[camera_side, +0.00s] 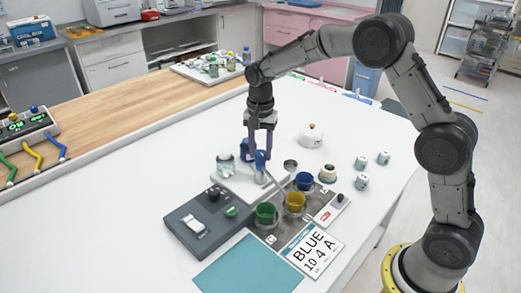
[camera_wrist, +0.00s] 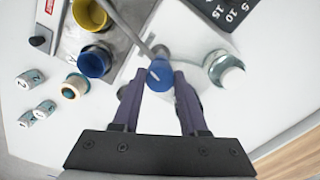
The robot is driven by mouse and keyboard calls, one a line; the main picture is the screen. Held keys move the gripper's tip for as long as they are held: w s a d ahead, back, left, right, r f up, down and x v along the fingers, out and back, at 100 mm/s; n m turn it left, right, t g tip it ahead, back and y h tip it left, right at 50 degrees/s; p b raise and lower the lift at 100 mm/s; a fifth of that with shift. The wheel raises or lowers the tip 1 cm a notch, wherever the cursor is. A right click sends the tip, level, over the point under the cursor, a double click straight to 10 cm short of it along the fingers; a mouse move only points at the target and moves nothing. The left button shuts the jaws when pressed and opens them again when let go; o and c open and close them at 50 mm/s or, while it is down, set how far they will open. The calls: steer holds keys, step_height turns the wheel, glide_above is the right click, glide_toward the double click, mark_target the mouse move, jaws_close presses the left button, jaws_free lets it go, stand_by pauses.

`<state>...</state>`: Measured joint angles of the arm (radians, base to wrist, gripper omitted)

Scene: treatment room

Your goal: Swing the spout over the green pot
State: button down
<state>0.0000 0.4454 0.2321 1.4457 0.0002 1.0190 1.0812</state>
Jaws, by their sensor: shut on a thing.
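My gripper (camera_side: 262,150) is shut on the blue knob of the spout; in the wrist view the knob (camera_wrist: 160,74) sits between the fingertips. The spout (camera_side: 274,183) is a thin grey tube running from the knob toward the pots. Its end appears near the left rim of the yellow pot (camera_side: 295,203); I cannot tell exactly what is under it. The green pot (camera_side: 266,214) stands left of the yellow pot, and the blue pot (camera_side: 304,181) behind it. In the wrist view the yellow pot (camera_wrist: 90,15) and blue pot (camera_wrist: 94,62) show; the green one does not.
A glass jar (camera_side: 226,164) stands left of my gripper. A dark scale (camera_side: 207,222) and a card reading BLUE 10 4 A (camera_side: 313,250) lie near the pots. Several small numbered jars (camera_side: 361,162) stand at the right. A teal mat (camera_side: 250,266) lies in front.

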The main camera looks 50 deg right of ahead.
steer(key=shift+m, duration=2.2)
steer(key=shift+r, duration=0.1)
steer(key=shift+c, duration=2.2)
jaws_free()
step_height(320, 180, up, 14)
